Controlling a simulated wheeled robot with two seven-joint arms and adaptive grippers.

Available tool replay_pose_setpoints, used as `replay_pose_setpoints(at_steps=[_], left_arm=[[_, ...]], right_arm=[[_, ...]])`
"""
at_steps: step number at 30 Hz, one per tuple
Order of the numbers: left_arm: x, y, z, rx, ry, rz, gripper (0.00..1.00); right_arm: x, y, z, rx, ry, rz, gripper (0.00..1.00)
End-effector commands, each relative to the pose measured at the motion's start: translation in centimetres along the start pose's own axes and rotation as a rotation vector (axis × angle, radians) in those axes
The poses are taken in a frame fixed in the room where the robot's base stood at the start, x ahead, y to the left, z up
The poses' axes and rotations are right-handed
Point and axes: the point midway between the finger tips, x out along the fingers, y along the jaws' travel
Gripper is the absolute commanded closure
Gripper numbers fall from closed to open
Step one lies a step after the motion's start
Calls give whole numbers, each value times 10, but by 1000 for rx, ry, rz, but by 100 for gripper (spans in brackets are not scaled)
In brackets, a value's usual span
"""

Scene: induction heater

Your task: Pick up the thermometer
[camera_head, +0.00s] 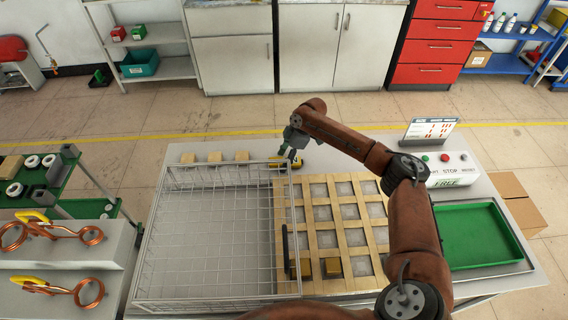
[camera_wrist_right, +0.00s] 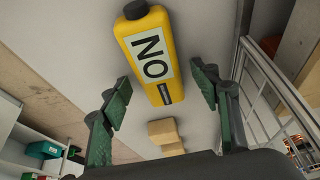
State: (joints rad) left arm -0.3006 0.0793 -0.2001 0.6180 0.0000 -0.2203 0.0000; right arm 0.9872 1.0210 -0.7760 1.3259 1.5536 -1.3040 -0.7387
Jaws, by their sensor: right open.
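The thermometer appears to be the yellow body with a black cap and a white "NO" label (camera_wrist_right: 168,85), seen in the right wrist view. In the head view it is a small yellow patch (camera_head: 276,162) on the table's far side, partly hidden by my right gripper. My right gripper (camera_head: 291,150) is above and beside it. In the wrist view the green-padded fingers (camera_wrist_right: 160,98) are spread apart, with the yellow body between and beyond them, not clasped. My left gripper is not in view.
A wire basket (camera_head: 165,230) stands close on the left of the right gripper. A wooden grid (camera_head: 330,188) lies nearer me. Several small wooden blocks (camera_head: 215,157) lie along the far edge. A control box (camera_head: 447,170) and green tray (camera_head: 478,236) are at right.

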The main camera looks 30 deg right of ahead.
Motion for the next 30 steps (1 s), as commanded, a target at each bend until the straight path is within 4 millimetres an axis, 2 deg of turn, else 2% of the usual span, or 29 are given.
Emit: replay_pose_setpoints(at_steps=[5, 26, 30], left_arm=[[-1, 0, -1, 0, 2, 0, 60], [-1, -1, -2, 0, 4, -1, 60], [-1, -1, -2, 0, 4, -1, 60]], right_arm=[[-2, 1, 0, 0, 0, 2, 44], [-2, 1, -1, 0, 1, 2, 91], [-2, 1, -1, 0, 1, 3, 92]])
